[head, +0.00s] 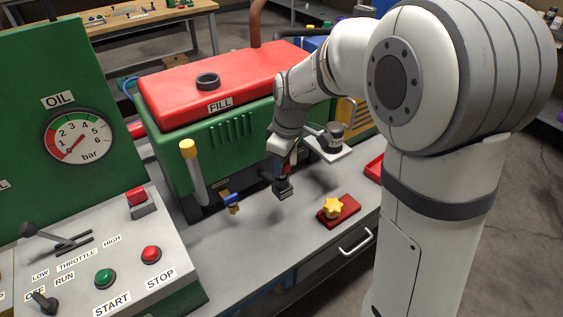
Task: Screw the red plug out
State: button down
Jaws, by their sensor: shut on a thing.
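My gripper (283,191) points down beside the front right part of the green engine housing (215,150), just above the grey bench. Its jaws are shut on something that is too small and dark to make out. I cannot clearly pick out the red plug; the gripper and arm cover that part of the housing. Some red shows just above the jaws, but I cannot tell what it belongs to.
A blue-handled brass valve (232,203) and a yellow-topped tube (194,172) stand left of my gripper. A dark round part sits on a white pad (329,153) behind. The control panel (85,265) fills the left.

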jog(key=shift+r+p, duration=1.15)
jog(key=shift+r, duration=0.75)
